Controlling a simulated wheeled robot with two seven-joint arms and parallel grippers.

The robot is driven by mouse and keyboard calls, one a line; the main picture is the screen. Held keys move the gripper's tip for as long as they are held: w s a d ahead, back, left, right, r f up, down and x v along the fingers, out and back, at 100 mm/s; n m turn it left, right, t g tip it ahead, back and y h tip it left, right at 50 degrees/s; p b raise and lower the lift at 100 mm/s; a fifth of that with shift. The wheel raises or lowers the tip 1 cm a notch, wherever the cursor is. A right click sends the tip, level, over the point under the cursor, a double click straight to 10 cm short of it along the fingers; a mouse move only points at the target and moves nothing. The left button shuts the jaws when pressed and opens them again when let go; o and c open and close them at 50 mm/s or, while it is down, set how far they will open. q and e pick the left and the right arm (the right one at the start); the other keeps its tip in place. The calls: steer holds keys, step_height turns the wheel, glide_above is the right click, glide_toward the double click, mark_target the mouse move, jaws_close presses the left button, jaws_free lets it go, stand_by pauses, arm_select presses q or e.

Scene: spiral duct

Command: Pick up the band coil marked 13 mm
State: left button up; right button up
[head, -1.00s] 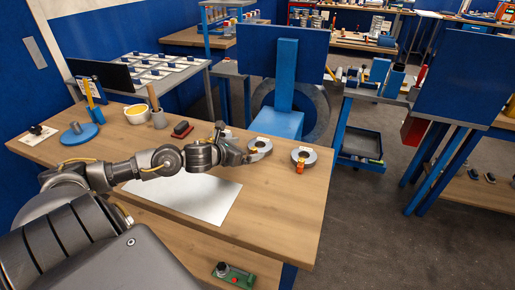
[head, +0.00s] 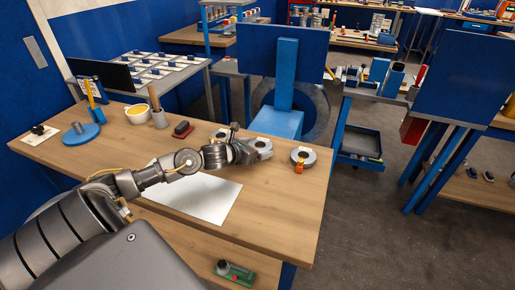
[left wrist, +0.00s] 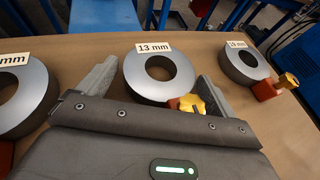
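The grey band coil marked 13 mm (left wrist: 140,86) lies on the wooden bench, with a white tag at its far rim and an orange-yellow clip at its near side. In the head view it is the middle coil (head: 263,144). My left gripper (left wrist: 157,74) is open, with one finger on each side of this coil; nothing is clamped. I cannot tell whether the fingers touch it. In the head view the left gripper (head: 248,150) is just left of the coil and partly hides it. My right gripper is not in view.
Another coil (left wrist: 38,95) lies left, its tag cut off to "mm". A white sheet (head: 205,200), a pot and a cup share the bench.

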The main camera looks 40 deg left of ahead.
arm_select(q)
steer(key=c, duration=1)
steer(key=shift+c, duration=0.2)
steer(key=shift+r, duration=0.15)
